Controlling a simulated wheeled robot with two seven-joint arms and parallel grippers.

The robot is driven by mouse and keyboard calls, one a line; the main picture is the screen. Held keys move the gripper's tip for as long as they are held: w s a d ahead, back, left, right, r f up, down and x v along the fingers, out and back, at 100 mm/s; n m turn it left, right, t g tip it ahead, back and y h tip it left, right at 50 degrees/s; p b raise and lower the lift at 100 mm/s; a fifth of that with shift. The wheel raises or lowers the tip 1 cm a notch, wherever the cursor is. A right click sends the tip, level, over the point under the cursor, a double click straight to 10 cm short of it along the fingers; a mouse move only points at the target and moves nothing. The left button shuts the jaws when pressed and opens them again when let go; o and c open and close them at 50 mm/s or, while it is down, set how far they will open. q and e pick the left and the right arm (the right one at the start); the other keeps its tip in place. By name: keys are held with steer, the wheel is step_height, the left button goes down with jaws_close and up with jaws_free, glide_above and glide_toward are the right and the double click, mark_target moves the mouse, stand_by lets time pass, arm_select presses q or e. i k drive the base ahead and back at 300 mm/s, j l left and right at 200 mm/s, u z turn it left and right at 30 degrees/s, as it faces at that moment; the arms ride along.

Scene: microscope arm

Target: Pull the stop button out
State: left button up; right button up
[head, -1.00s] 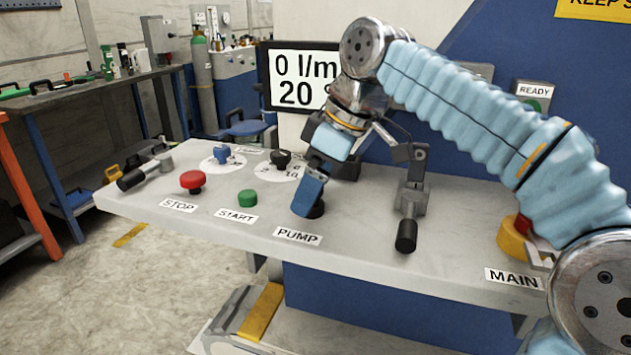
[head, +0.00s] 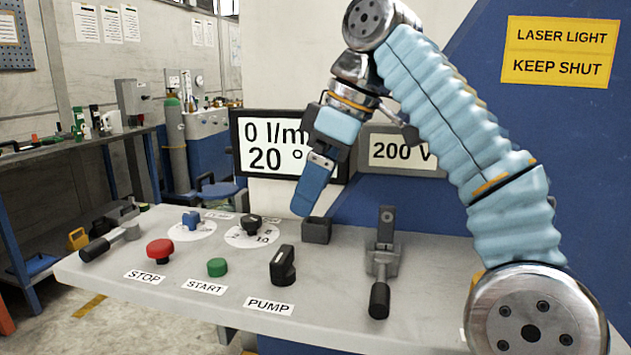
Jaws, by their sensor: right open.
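The red mushroom-shaped stop button (head: 160,250) stands on the grey panel top (head: 110,275), left of the middle, behind its STOP label (head: 145,276). Nothing touches it. My right gripper (head: 308,205), with blue fingers, hangs above the panel, to the right of the button and well apart from it. It points down and is open; nothing shows between its fingers. My left gripper is not in view.
Right of the button are a green start button (head: 217,267), a black pump knob (head: 283,266) and a lever (head: 380,285). Blue (head: 191,219) and black (head: 251,224) dials stand behind. Another lever (head: 112,240) lies at left. The display (head: 290,145) reads 0 l/m and 20.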

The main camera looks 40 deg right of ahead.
mark_target(160, 250)
steer(key=k+j, duration=0.8)
steer(key=j, duration=0.15)
